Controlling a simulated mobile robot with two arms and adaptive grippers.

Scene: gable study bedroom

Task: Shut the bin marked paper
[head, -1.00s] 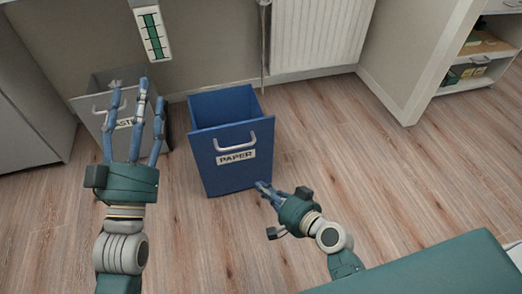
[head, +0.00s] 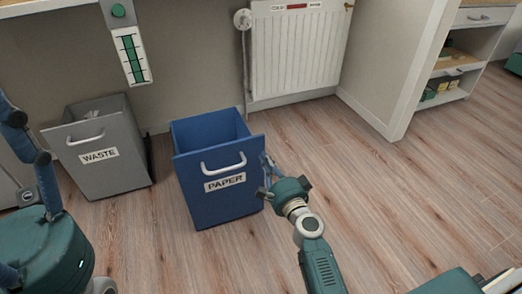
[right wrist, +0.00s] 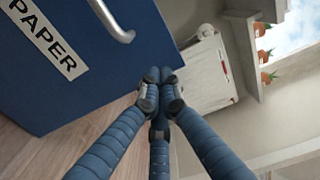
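The blue bin marked PAPER (head: 218,200) stands on the floor in the head view, its top open and its front panel with handle and label facing me. The label (right wrist: 45,38) and part of the handle also show in the right wrist view. My right gripper (head: 266,165) is at the right edge of the bin's front. In the right wrist view its fingers (right wrist: 160,82) are drawn together with nothing between them. I cannot tell whether they touch the bin. My left gripper (head: 22,135) is at the left edge, partly cut off, its visible fingers spread and empty.
A grey bin marked WASTE (head: 102,165), also open, stands left of the blue bin. A white radiator (head: 297,50) is on the wall behind. Open shelves (head: 445,97) are at the right. The wooden floor (head: 390,200) right of the blue bin is clear.

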